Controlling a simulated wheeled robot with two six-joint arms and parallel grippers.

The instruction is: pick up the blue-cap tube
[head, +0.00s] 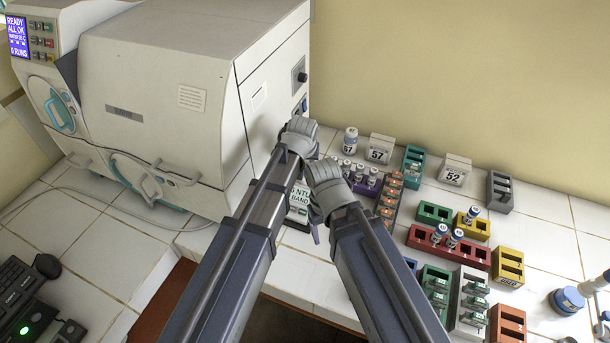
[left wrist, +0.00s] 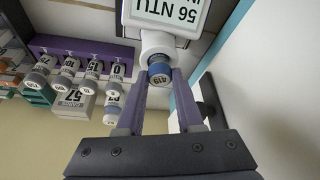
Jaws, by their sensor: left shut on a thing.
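In the left wrist view, the blue-cap tube (left wrist: 160,79) is seen end-on, with a number on its top. It sits against a white round collar (left wrist: 157,44) below a display reading 56 NTU (left wrist: 162,12). My left gripper (left wrist: 160,84) is shut on the tube, one finger on each side of its cap. In the head view my left gripper (head: 298,138) is by the incubator's right side, its fingertips and the tube hidden. My right gripper (head: 325,185) is just to its right, in front of a white NTU device (head: 299,205); its jaw state is unclear.
The large white machine (head: 160,90) stands at left. A purple rack (head: 366,183) with several tubes is close to my grippers, and also shows in the left wrist view (left wrist: 80,50).

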